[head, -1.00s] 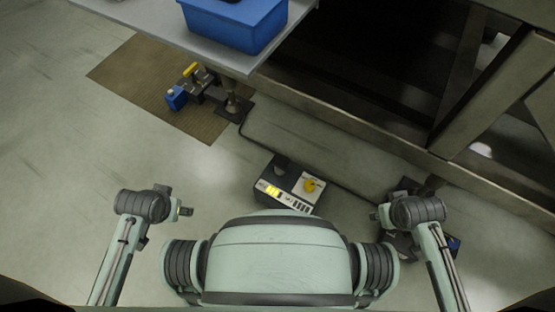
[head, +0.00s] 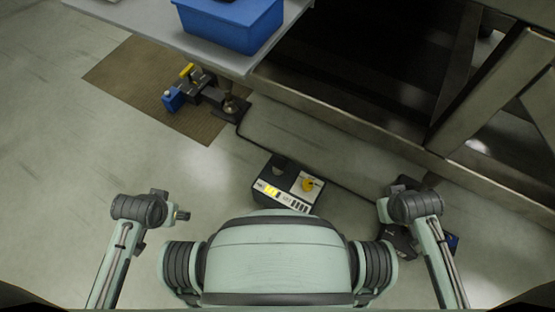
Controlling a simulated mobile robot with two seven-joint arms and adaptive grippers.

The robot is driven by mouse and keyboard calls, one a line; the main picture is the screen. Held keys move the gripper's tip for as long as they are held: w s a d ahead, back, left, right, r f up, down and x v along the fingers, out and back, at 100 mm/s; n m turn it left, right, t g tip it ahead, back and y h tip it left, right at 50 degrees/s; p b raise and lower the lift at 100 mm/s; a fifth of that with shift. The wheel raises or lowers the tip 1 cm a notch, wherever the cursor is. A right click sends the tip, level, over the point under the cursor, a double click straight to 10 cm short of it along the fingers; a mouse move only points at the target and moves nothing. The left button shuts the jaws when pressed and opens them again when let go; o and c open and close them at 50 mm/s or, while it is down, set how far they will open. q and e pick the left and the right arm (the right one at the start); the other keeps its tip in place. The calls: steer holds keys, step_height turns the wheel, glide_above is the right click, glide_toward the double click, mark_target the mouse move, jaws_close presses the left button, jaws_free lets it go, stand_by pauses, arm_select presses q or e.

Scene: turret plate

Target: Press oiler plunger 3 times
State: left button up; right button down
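On a brown mat (head: 125,85) at the upper left stands a dark metal device (head: 210,95) with a small blue body (head: 172,98) and a yellow part (head: 188,70). I cannot tell for certain which part is the oiler plunger. My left gripper (head: 184,215) is over bare floor at the lower left, well apart from the device. My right gripper (head: 381,211) is at the lower right, also far from it. Both look small and dark, and their fingers are too unclear to tell open from shut.
A grey table (head: 150,28) with a blue bin (head: 230,27) is above the mat. A dark box with a yellow knob (head: 308,185) sits on the floor ahead of my body. A large metal machine frame (head: 340,122) fills the right. Floor at the left is clear.

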arm_select(q)
steer(key=shift+w, duration=0.1)
arm_select(e)
steer(key=shift+s, duration=0.15)
arm_select(q)
steer(key=shift+w+r, duration=0.1)
steer(key=shift+w, duration=0.1)
arm_select(e)
steer(key=shift+s+f, duration=0.15)
steer(key=shift+s, duration=0.15)
arm_select(q)
steer(key=shift+w, duration=0.1)
arm_select(e)
steer(key=shift+w, duration=0.2)
